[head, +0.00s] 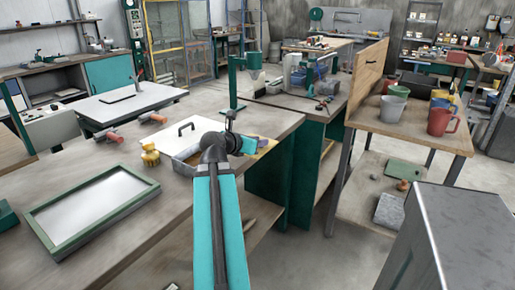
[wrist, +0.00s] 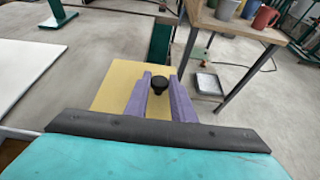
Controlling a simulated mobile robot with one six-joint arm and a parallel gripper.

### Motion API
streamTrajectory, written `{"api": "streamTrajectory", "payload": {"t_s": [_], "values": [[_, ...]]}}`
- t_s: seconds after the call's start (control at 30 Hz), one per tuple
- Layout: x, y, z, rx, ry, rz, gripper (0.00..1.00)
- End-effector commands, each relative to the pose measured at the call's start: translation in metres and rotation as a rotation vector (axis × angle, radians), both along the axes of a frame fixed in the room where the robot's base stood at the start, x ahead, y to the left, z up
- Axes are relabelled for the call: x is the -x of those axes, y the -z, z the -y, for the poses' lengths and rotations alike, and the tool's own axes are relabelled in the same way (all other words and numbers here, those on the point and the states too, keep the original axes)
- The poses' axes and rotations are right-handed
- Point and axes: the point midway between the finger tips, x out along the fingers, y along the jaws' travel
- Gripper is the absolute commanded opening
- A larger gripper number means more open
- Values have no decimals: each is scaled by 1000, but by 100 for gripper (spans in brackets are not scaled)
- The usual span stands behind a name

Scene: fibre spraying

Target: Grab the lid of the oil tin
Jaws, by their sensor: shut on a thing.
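In the wrist view my gripper (wrist: 159,88) has its two purple fingers on either side of a round black knob (wrist: 159,80). A flat yellow plate (wrist: 108,88) lies behind the fingers; it looks like the lid of the oil tin, with the knob as its grip. In the head view my arm reaches over the workbench's right edge, and a yellow-orange edge (head: 266,147) shows just past my gripper. My wrist hides most of it there. I cannot tell whether the plate touches anything below. The oil tin's body cannot be made out.
A table (head: 413,131) with mugs stands at right. A grey metal cabinet (head: 465,225) is at front right.

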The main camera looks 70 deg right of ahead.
Motion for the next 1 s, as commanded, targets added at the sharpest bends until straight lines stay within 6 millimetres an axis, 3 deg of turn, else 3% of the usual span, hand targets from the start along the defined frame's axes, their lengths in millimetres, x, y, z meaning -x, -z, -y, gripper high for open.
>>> {"api": "streamTrajectory", "payload": {"t_s": [1.0], "values": [[17, -3, -21, 0, 1, 0, 0]]}}
